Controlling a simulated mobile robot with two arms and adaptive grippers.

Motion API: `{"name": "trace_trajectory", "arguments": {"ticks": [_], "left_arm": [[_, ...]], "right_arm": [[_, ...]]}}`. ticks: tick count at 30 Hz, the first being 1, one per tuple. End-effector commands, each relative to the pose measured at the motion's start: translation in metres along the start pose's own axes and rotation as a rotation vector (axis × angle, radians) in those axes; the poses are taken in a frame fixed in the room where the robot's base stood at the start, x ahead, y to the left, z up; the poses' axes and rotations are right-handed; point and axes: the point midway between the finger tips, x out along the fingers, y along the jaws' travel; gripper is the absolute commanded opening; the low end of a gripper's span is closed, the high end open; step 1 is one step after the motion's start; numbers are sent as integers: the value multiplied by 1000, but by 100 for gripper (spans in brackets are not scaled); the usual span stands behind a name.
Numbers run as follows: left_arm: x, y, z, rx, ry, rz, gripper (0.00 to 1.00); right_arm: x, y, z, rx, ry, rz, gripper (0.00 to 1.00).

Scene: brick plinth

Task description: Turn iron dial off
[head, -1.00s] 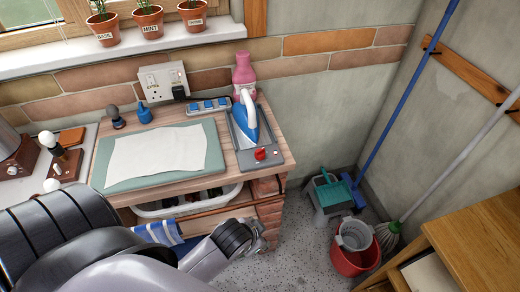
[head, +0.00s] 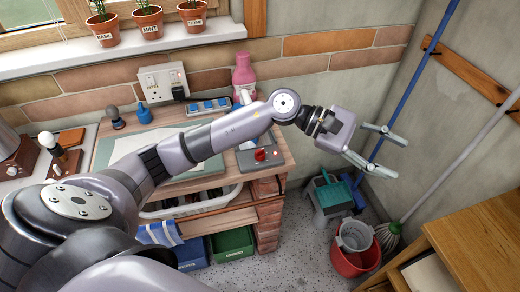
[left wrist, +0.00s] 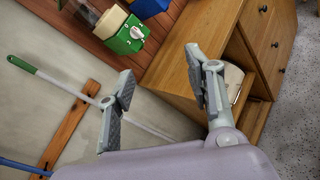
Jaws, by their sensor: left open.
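The iron's grey stand (head: 243,160) sits at the right end of the wooden worktop in the head view. A red dial (head: 260,154) is on its front part; its exact setting is too small to tell. My left arm crosses in front and hides most of the iron, leaving part of its white handle (head: 246,97) visible. My left gripper (head: 393,155) is open and empty, in the air to the right of the worktop and well away from the dial. In the left wrist view its spread fingers (left wrist: 158,62) hold nothing. My right gripper is in neither view.
A pink bottle (head: 243,75) stands behind the iron. A blue pole and a mop (head: 389,236) lean by the wall, with a red bucket (head: 350,262) below. A wooden cabinet (head: 485,225) is at right. The left wrist view shows a green box (left wrist: 126,38) with a white knob.

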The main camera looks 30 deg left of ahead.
Motion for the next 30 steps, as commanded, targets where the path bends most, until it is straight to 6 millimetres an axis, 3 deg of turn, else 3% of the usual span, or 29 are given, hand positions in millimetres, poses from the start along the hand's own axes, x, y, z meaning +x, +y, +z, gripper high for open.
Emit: {"name": "trace_trajectory", "arguments": {"ticks": [3,5,7,12,15,18,23,30], "left_arm": [[-47,-6,-53,354,290,-299,48],[-83,-5,-78,481,425,-456,48],[-132,0,-99,582,564,-631,48],[-238,15,-115,664,792,-959,48],[-275,19,-112,660,855,-1067,48],[-292,19,-111,650,880,-1119,48],[-292,11,-123,645,881,-1133,48],[-283,-14,-165,643,878,-1133,48]], "right_arm": [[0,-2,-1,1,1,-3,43],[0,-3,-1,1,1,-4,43],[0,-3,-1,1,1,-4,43],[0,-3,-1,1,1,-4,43],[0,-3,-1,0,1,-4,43],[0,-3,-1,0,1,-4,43],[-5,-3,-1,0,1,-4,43],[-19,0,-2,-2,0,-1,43]]}}
